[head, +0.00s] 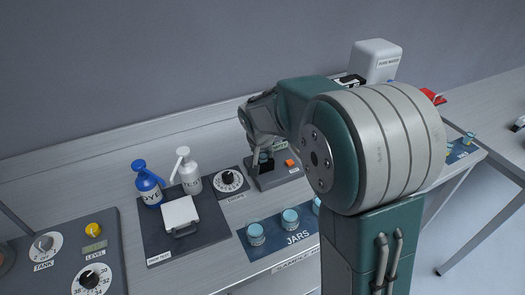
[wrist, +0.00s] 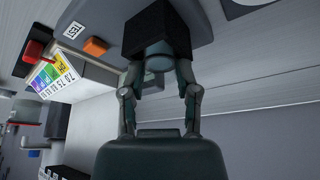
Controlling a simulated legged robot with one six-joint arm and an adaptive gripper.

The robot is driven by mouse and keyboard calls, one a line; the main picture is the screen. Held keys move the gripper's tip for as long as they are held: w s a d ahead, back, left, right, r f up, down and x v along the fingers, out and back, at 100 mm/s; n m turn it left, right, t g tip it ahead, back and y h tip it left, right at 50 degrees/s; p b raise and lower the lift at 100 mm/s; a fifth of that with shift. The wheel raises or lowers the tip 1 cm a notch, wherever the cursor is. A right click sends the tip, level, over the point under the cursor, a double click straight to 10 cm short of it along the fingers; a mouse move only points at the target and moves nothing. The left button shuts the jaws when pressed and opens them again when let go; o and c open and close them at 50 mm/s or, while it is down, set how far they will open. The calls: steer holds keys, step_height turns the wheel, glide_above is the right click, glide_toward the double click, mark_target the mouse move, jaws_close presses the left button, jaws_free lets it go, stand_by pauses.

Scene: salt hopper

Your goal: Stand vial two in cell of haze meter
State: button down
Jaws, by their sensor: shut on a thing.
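My gripper (head: 263,152) is at the haze meter (head: 280,180), above its dark cell block. In the wrist view my gripper (wrist: 159,72) is shut on a pale bluish vial (wrist: 158,56). The vial's far end meets or overlaps the black cell block (wrist: 152,29), so I cannot tell how deep it sits. Its number is not visible. The meter's grey base (wrist: 198,22) carries a TEST label (wrist: 74,30) and an orange button (wrist: 95,46).
A dye pump bottle (head: 149,187), a white pump bottle (head: 188,172) and a white-lidded box (head: 180,215) stand left of the meter. Jars (head: 290,218) sit on a dark mat in front. A white water container (head: 376,60) is behind my arm.

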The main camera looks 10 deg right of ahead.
steer(key=shift+s+f, duration=0.25)
steer(key=shift+f, duration=0.35)
steer(key=shift+s+f, duration=0.1)
steer(key=shift+f, duration=0.1)
steer(key=shift+c, duration=1.3)
jaws_free()
steer(key=shift+f, duration=0.1)
steer(key=shift+w, duration=0.2)
steer(key=shift+r, duration=0.2)
steer(key=shift+a+r, duration=0.1)
steer(key=shift+r, duration=0.2)
steer(key=v, duration=1.1)
